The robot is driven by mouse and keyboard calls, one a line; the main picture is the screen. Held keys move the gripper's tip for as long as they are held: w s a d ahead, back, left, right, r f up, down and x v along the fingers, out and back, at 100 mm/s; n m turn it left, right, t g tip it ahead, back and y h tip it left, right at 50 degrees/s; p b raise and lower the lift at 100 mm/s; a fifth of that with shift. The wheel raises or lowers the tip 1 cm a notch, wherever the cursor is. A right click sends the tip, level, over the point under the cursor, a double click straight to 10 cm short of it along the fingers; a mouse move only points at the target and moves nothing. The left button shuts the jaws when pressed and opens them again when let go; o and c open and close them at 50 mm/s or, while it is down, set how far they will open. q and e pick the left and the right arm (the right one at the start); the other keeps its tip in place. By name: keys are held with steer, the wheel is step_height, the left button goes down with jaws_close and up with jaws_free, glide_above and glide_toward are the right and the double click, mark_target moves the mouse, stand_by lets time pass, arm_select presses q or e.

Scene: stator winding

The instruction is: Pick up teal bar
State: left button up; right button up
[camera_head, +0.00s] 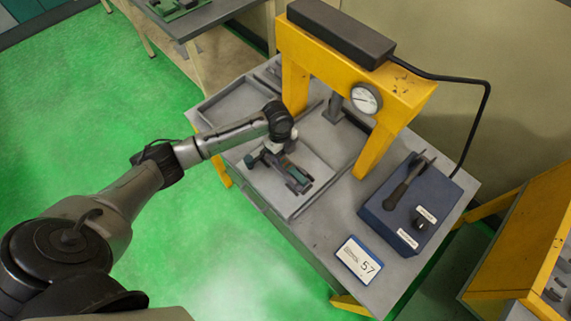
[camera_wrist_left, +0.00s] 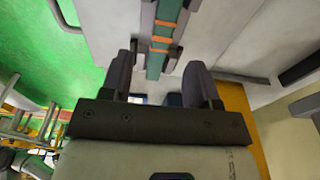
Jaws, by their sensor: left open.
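The teal bar (camera_wrist_left: 162,38) shows in the left wrist view as a long narrow strip with orange bands, running from the top edge down toward my jaws. Small grey pieces stand out along its sides. My left gripper (camera_wrist_left: 163,75) is open, with one finger to each side of the bar's line. I cannot tell whether the fingers have reached the bar's depth. In the head view my left gripper (camera_head: 284,168) is low over the bench tray, and dark teal parts show around it; my wrist hides part of them. My right gripper is not in view.
A yellow press frame (camera_head: 293,85) with a dial gauge (camera_head: 366,98) stands close behind my left gripper. The grey bench (camera_head: 315,232) is clear in front.

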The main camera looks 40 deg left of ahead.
mark_target(286, 163)
arm_select(q)
steer(key=shift+w+d+f, duration=0.1)
steer(key=shift+d+f, duration=0.1)
steer(key=shift+f, duration=1.35)
steer(key=shift+d+f, duration=0.15)
steer(key=shift+f, duration=1.35)
steer(key=shift+c, duration=0.4)
steer(key=shift+r, duration=0.1)
jaws_close()
